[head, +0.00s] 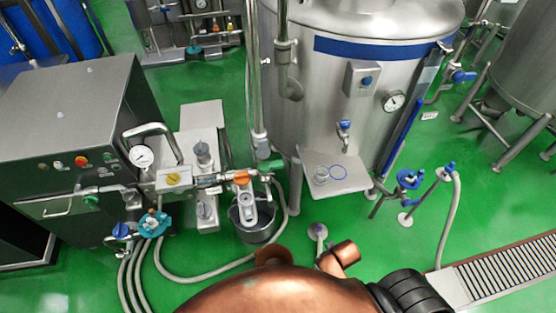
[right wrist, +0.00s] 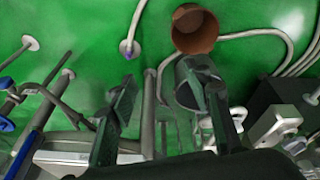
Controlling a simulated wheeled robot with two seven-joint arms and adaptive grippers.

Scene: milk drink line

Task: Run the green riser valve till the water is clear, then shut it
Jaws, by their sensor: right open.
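A small green handle (head: 270,165) sits at the foot of the tall steel riser pipe (head: 254,75), left of the big tank in the head view. Whether this valve is open or shut is too small to tell. A grey bucket (head: 236,222) stands on the floor below the orange-handled fitting (head: 242,177). No water stream shows, and the bucket's contents are hard to see. My right gripper (right wrist: 162,92) is open, its two dark fingers apart with nothing held between them; steel pipes show beyond. My left gripper is not in view.
A metal cabinet (head: 65,115) stands at left. Hoses (head: 205,277) cross the green floor. Blue-handled valves (head: 409,179) stand right of the tank, near a floor drain (head: 510,275).

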